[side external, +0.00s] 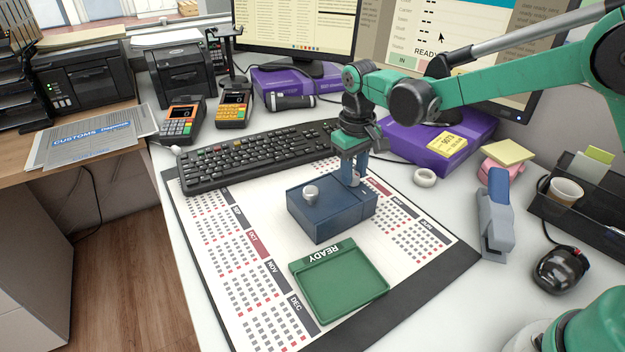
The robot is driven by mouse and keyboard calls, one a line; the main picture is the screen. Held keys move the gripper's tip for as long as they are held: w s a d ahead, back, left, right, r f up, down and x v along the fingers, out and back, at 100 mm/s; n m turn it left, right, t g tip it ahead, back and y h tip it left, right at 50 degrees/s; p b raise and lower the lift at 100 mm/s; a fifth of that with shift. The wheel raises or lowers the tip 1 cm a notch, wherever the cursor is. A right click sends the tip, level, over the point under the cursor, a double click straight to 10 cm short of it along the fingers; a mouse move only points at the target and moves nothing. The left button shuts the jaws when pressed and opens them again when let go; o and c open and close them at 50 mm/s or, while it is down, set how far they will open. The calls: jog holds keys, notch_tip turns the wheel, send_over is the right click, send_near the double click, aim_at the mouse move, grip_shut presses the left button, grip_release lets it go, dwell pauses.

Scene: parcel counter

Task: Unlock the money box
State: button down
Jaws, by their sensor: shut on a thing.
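The money box (326,217) is a dark blue metal box lying on the calendar desk mat, with a round silver knob (310,192) on the left of its top. My gripper (354,179) points down at the box's back right part. Its jaws are shut on a small pale, silvery thing, mostly hidden between the fingers. I cannot tell whether this is a key or a part of the box, nor whether it sits in a lock. The lid looks closed.
A green READY tray (341,291) lies in front of the box on the calendar mat (222,260). A keyboard (254,157) is behind it. A tape roll (425,177), a stapler (496,215) and a mouse (561,268) are to the right. The mat left of the box is clear.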

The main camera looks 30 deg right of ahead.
jog(key=shift+m, duration=0.6)
jog(key=c, duration=0.6)
grip_release()
jog(key=shift+a+r, duration=0.15)
jog(key=shift+r, duration=2.7)
